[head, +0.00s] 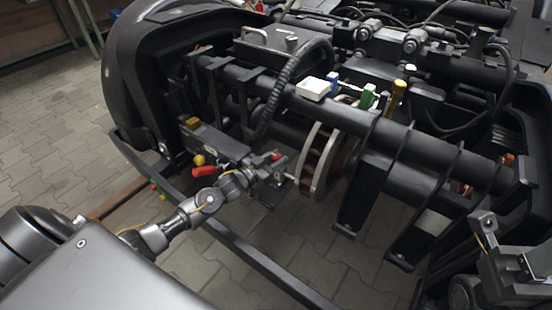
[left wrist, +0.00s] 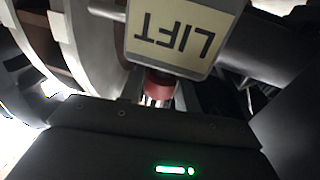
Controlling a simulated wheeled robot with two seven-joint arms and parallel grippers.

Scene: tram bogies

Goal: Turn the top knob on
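My left gripper (head: 278,172) is in the middle of the head view, at the bogie's near side beside a brake disc (head: 318,160). A small red part (head: 277,156) shows at its tip. The left wrist view shows a red round part (left wrist: 158,84), which may be a knob, below a block with an upside-down LIFT label (left wrist: 183,35). The fingers are too hidden to tell open from shut. A yellow knob (head: 198,159) and a red handle (head: 204,171) sit left of the gripper. I cannot tell which is the top knob. My right gripper (head: 486,228) seems to show at the lower right, its fingers unclear.
The dark bogie frame (head: 255,262) has a long bar in front of my left arm. A thick ribbed hose (head: 290,85) arches above the gripper. White, blue, green and yellow parts (head: 368,97) stand on the axle tube. Paved floor (head: 60,120) is open at left.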

